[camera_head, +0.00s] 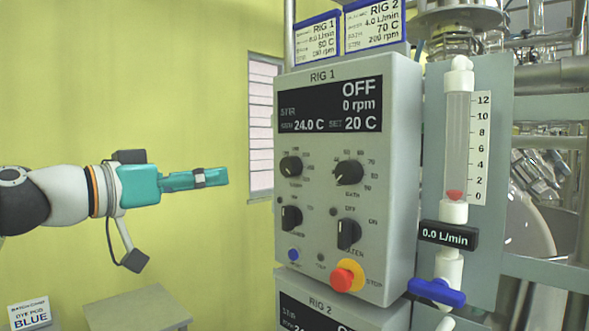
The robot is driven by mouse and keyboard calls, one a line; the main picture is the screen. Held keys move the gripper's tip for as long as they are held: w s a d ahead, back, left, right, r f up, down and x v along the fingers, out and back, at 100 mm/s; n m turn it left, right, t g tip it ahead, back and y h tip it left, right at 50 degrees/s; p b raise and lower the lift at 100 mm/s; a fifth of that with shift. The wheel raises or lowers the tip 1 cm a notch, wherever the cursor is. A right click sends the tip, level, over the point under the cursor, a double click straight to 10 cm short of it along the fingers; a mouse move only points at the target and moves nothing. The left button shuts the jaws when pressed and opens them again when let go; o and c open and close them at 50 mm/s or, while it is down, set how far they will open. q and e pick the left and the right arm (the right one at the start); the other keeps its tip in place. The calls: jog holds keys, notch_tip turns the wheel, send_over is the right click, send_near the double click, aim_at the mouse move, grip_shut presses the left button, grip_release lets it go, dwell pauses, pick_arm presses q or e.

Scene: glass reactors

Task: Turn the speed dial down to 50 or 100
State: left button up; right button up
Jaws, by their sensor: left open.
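The grey RIG 1 control box (385,190) stands in the centre with several black dials on its front. The upper-left dial (291,167) has small marks around it that I cannot read clearly; it is probably the speed dial. The display (331,106) reads OFF, 0 rpm, 24.0 C and set 20 C. My left gripper (222,177), teal, is seen side-on, left of the box and apart from it, pointing right at about the height of the upper dials. It is open, and nothing shows in it. My right gripper is not in view.
The upper-right dial (347,173), lower-left dial (292,216) and lower-right dial (348,235) are close by. A red stop button (345,278) sits below. A flow meter (458,145) with a blue valve handle (437,292) stands right. Free air lies between gripper and box.

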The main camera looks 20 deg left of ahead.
pick_arm(q)
jog(key=p, duration=0.6)
send_near(286, 168)
jog(key=x, duration=0.7)
jog(key=shift+w, duration=0.25)
jog(key=shift+w+d+p, duration=0.25)
jog(key=shift+w+p, duration=0.1)
jog(key=shift+w, duration=0.3)
jog(key=c, duration=1.1)
jog(key=shift+c, duration=0.2)
